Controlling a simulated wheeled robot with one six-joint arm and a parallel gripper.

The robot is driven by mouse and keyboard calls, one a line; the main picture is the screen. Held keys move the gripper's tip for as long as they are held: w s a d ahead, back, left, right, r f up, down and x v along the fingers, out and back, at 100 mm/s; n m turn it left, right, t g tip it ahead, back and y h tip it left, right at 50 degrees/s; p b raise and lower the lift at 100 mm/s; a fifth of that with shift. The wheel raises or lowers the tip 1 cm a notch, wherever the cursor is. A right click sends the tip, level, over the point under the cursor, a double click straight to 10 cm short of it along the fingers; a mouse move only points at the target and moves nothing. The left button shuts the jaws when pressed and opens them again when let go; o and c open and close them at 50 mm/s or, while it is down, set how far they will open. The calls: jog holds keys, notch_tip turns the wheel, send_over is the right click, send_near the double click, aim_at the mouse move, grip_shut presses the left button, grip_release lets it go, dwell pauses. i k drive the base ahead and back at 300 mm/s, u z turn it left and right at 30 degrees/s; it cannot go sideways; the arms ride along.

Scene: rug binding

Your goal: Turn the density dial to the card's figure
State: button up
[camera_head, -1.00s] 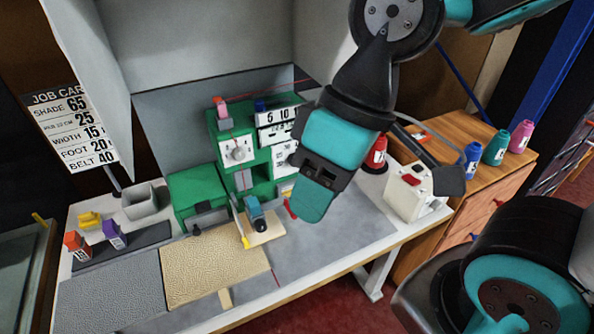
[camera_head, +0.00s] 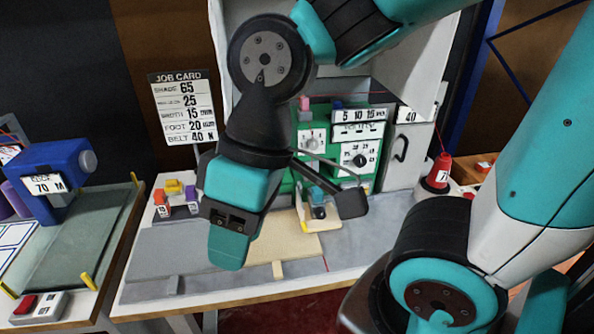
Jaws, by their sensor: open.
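The job card (camera_head: 183,106) hangs on the dark wall at left, with rows reading 65, 25, 15, 20 and 40. The green machine (camera_head: 297,182) stands at the back of the bench. It has a white panel with a dark round dial (camera_head: 360,158) on its right, below a scale strip (camera_head: 357,116) marked 5, 10, 15. The dial's setting is too small to read. A second, pale dial (camera_head: 312,142) is at upper left. My gripper (camera_head: 229,248) is open, pointing down in front and left of the machine, apart from both dials. My arm hides the machine's left part.
A red spool (camera_head: 439,171) stands right of the machine. Orange (camera_head: 161,203) and purple (camera_head: 192,201) spools are at left on the bench. A blue machine (camera_head: 55,170) is on the left table.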

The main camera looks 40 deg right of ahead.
aim_at(360, 161)
jog(key=u, duration=0.4)
jog(key=i, duration=0.5)
jog(key=z, duration=2.6)
